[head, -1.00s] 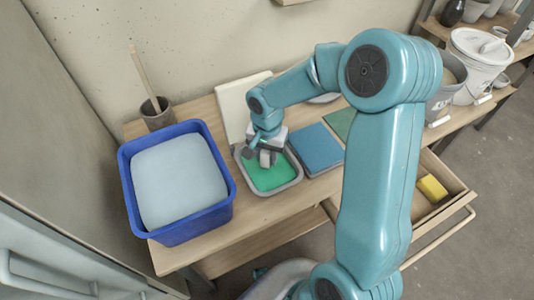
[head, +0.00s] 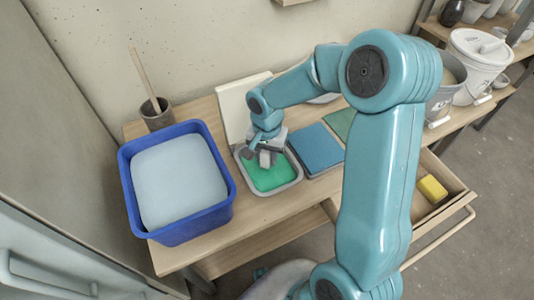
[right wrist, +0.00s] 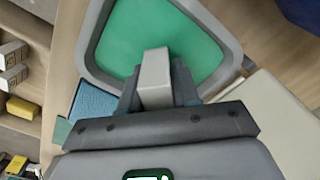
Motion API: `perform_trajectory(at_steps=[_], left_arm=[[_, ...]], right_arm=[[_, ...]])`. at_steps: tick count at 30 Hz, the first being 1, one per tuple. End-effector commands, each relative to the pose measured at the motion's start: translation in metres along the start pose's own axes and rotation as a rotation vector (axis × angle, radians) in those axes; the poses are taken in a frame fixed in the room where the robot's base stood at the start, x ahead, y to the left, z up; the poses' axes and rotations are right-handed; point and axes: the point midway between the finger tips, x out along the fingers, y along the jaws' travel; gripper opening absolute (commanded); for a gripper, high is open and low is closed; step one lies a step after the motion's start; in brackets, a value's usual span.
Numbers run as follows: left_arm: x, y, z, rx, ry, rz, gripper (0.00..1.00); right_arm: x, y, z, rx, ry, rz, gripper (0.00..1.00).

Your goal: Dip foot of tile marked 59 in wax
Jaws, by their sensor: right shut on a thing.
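My right gripper (head: 262,150) is shut on a small pale grey tile (head: 265,158) above the tray (head: 297,179) of green wax (head: 270,178). In the right wrist view the tile (right wrist: 155,76) sticks out between the fingers (right wrist: 157,90) over the green wax (right wrist: 160,30), inside the tray's grey rim (right wrist: 227,45). No number shows on the tile's visible side. Its lower end is hard to see, so I cannot tell whether it touches the wax. My left gripper is not in view.
A blue tub (head: 185,232) with pale contents stands left of the tray. A blue pad (head: 318,148) lies to its right, and a cream board (head: 235,105) stands behind. An open drawer (head: 450,200) holds a yellow block (head: 432,188). The table front is clear.

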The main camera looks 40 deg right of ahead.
Motion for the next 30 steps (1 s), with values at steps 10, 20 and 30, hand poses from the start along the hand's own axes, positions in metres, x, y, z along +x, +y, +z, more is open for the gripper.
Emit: perform_trajectory(at_steps=[10, 20, 30], left_arm=[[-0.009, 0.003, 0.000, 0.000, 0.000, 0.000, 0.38], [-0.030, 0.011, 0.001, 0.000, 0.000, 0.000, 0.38], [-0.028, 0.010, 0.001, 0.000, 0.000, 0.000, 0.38]], right_arm=[[-0.013, 0.000, 0.000, 0.000, 0.001, -0.001, 0.00], [-0.047, 0.000, 0.000, 0.000, 0.000, 0.000, 0.00], [-0.045, 0.000, 0.000, 0.000, 0.000, 0.000, 0.00]])
